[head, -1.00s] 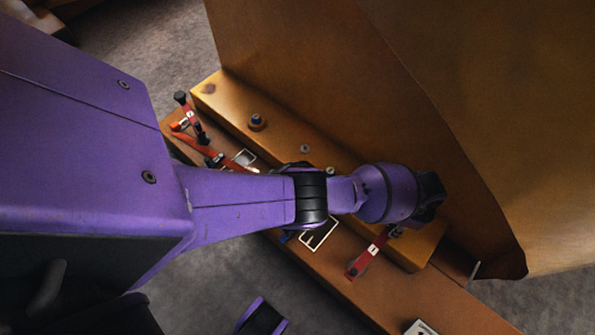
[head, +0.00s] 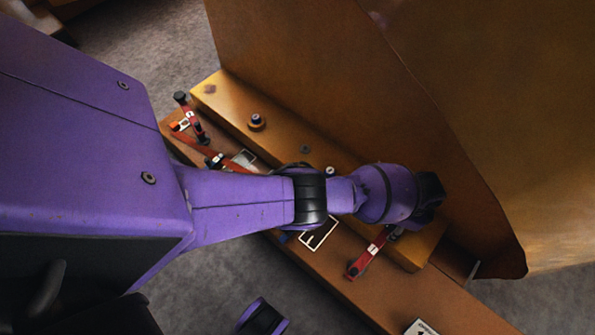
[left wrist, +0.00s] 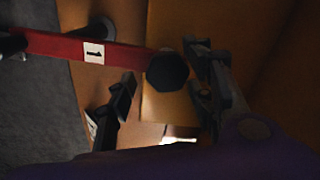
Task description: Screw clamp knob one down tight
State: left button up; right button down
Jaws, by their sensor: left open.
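Clamp knob one is a dark, faceted knob (left wrist: 167,72) at the end of a red clamp arm (left wrist: 100,50) with a white "1" label, in the left wrist view. My left gripper (left wrist: 162,86) is open, with one finger to the left of the knob and one to the right. Gaps show at the sides, and I cannot tell whether either finger touches it. In the head view the red clamp arm (head: 368,254) sticks out below my left wrist, and my left gripper (head: 432,198) is mostly hidden behind that wrist. My right gripper is not in view.
The clamp is by a long ochre block (head: 285,127) on a brown bench (head: 395,290). A tall brown panel (head: 300,70) rises close behind my left wrist. Another red clamp (head: 192,122) with dark knobs stands at the block's far left end. Grey floor lies in front.

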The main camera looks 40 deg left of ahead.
aim_at(393, 227)
pick_arm(q)
notch_tip(393, 227, up, 12)
dwell(0.6)
jog(key=shift+w+r, duration=0.1)
